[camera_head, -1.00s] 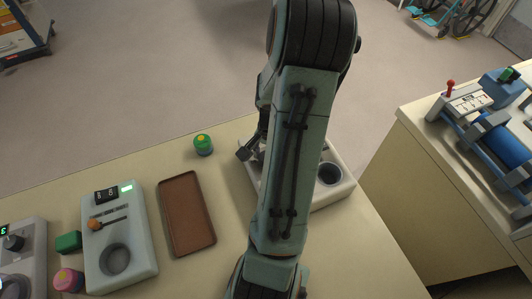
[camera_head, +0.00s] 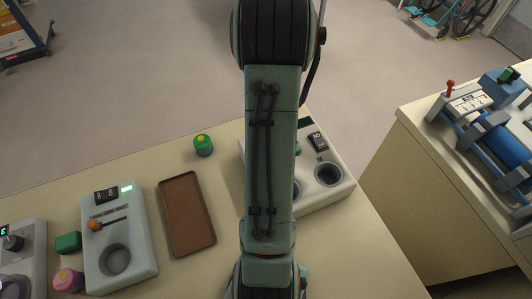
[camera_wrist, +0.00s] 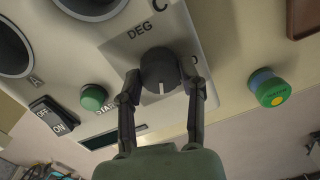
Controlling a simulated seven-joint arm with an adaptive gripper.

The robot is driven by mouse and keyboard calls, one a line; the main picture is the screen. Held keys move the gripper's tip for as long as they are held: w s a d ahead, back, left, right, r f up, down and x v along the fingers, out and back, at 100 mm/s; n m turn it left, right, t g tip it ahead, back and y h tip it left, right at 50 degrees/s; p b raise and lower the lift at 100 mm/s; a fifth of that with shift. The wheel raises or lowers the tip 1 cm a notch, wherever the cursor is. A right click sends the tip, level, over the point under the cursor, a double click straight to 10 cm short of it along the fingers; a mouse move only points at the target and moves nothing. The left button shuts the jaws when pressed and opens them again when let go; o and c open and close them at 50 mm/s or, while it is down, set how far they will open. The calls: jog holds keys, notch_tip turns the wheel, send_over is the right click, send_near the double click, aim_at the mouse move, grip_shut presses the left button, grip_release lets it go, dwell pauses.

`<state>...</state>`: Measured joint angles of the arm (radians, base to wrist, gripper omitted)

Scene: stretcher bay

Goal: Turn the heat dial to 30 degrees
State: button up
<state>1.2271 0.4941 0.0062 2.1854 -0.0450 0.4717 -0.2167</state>
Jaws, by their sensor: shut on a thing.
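The heat dial (camera_wrist: 160,68) is a dark round knob with a pale pointer line, beside the printed "DEG" and "C" on a pale panel (camera_wrist: 205,50) in the wrist view. My gripper (camera_wrist: 163,84) has one finger on each side of the dial and is shut on it. The pointer line faces the gripper's side of the picture; the scale marks are too unclear to read. In the head view the pale heater unit (camera_head: 335,196) stands on the bench, partly behind my arm, which hides the dial and my gripper.
On the unit are a green button (camera_wrist: 94,97), an on/off rocker switch (camera_wrist: 54,116) and round wells (camera_head: 328,173). A green canister (camera_head: 203,145) stands nearby. A brown tray (camera_head: 187,212) and another device (camera_head: 119,235) lie left. A gap separates the right-hand bench (camera_head: 440,190).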

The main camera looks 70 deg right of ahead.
dwell(0.3)
jog(key=o, duration=1.2)
jog(key=shift+c, duration=0.2)
notch_tip(320, 180, up, 12)
jog(key=shift+s+d, duration=0.15)
jog(key=shift+s, duration=0.1)
